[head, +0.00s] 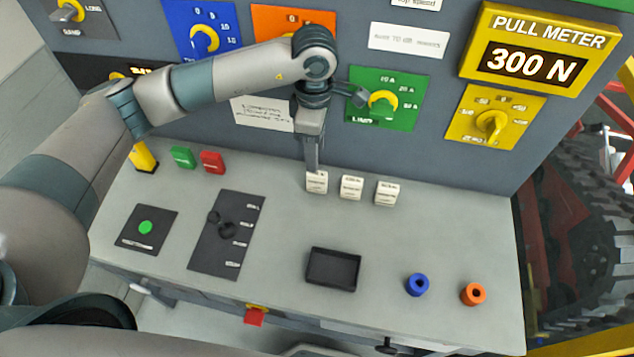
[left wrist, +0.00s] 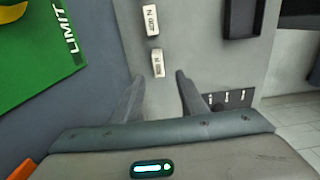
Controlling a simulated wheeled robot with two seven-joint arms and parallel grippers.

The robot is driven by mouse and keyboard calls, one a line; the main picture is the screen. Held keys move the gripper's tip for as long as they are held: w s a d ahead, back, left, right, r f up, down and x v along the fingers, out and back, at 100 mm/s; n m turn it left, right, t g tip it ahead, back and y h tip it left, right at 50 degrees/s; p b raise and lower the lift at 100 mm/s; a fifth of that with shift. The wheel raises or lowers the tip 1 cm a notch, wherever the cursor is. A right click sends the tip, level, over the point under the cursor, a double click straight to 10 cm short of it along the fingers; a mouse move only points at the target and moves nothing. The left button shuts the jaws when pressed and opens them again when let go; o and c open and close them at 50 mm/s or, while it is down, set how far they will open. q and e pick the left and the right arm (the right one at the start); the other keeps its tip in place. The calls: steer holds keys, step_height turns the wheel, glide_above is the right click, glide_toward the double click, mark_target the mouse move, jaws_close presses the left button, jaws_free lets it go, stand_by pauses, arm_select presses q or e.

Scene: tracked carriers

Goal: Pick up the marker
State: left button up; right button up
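Three small white blocks with printed lettering stand in a row at the back of the grey bench: a left one (head: 317,182), a middle one (head: 351,187) and a right one (head: 386,193). They are the likeliest markers, but I cannot tell which one is meant. My left gripper (head: 314,168) points down at the left block. The left wrist view shows its two fingers (left wrist: 160,88) apart, with nothing between them. A white block (left wrist: 158,63) lies just beyond the fingertips, and another (left wrist: 151,20) reading "400 N" lies farther off. My right gripper is not in view.
A black tray (head: 333,269), a blue ring (head: 417,285) and an orange ring (head: 473,294) are on the bench's front right. Green (head: 183,157) and red (head: 212,162) blocks stand left. The upright panel with knobs rises behind; its meter (head: 540,50) reads 300 N.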

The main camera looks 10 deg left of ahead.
mark_target(317, 179)
arm_select(q)
step_height(317, 179, down, 6)
steer(key=shift+r+b, duration=0.2)
steer(key=shift+b, duration=0.4)
steer(key=shift+f, duration=0.3)
steer(key=shift+w+d+f+b, duration=0.1)
steer(key=shift+f+b, duration=0.15)
steer(key=shift+f, duration=1.05)
steer(key=shift+w+d+f+b, duration=0.1)
steer(key=shift+f+b, duration=0.15)
steer(key=shift+f, duration=1.05)
jaws_close()
